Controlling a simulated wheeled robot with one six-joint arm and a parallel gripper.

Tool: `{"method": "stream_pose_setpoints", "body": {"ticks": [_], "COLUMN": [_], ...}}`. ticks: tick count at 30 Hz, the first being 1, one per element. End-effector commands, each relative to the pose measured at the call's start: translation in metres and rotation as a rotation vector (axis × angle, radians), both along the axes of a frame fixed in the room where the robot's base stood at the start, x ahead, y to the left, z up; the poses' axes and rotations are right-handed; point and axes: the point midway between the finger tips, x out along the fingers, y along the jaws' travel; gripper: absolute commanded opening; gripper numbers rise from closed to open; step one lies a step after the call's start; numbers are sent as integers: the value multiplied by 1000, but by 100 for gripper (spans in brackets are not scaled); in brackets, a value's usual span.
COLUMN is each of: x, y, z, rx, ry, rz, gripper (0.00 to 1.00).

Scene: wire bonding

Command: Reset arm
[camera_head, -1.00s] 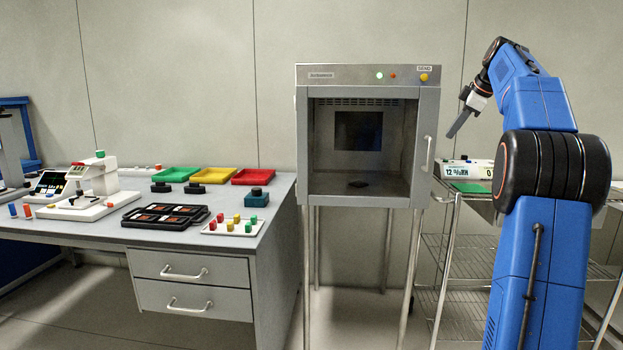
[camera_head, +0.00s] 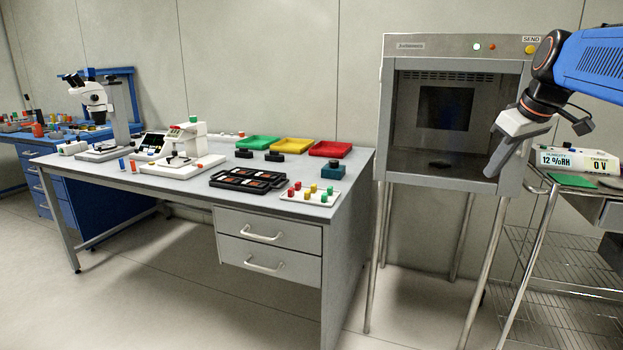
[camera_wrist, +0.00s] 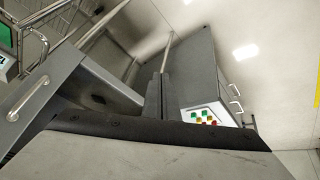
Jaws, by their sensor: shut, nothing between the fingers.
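My gripper (camera_head: 490,170) hangs from my blue arm at the right of the head view, pointing down and to the left. It is shut and empty, in front of the right side of the grey open-front cabinet (camera_head: 389,130). In the wrist view my gripper's dark fingers (camera_wrist: 156,95) are together, with nothing between them. The wrist view also shows the grey bench (camera_wrist: 200,65) tilted, with a small tray of coloured pegs (camera_wrist: 203,117).
The bench (camera_head: 350,185) holds a microscope (camera_head: 92,97), a white bonding device (camera_head: 183,148), a black carrier (camera_head: 248,180) and coloured trays (camera_head: 293,145). A wire cart (camera_head: 550,280) with a humidity display (camera_head: 571,160) stands at the right. The floor in front is clear.

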Motion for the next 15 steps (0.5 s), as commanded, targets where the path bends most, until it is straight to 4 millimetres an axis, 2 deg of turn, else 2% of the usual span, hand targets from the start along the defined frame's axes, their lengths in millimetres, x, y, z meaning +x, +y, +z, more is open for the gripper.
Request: {"method": "stream_pose_setpoints", "body": {"ticks": [1, 6, 11, 15], "x": [-17, -66, -115, -159], "y": [15, 52, 80, 99], "z": [-11, -54, -99, -143], "rx": [8, 36, 58, 75], "ry": [7, 31, 49, 62], "rz": [-16, -90, -157, -214], "gripper": [0, 0, 0, 0]}}
